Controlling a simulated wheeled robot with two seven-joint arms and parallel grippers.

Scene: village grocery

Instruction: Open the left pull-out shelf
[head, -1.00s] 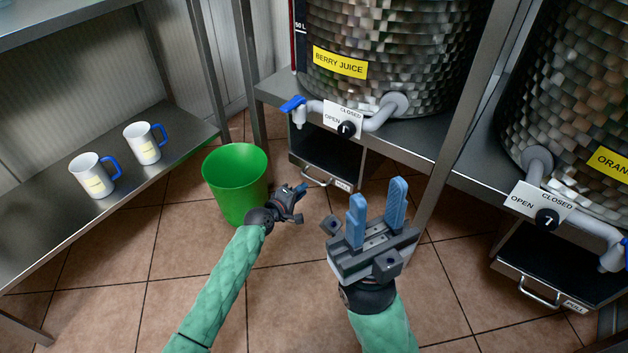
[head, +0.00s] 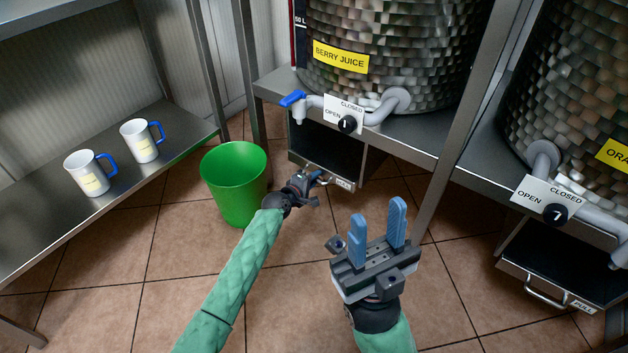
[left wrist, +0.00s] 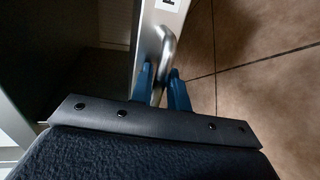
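The left pull-out shelf (head: 328,152) is under the berry juice barrel and looks pushed in, with a dark front opening and a metal handle at its lower front edge. My left gripper (head: 318,178) is at this handle. In the left wrist view, the blue fingers of my left gripper (left wrist: 161,88) stand apart on either side of the curved handle (left wrist: 164,50), with some gap; firm contact is not visible. My right gripper (head: 378,238) is open and empty, its fingers pointing up, above the floor right of my left arm.
A green bin (head: 236,186) stands just left of my left gripper. A metal rack post (head: 455,135) rises right of the shelf. A second pull-out shelf (head: 560,285) is under the right barrel. Two mugs (head: 90,174) stand on the left rack.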

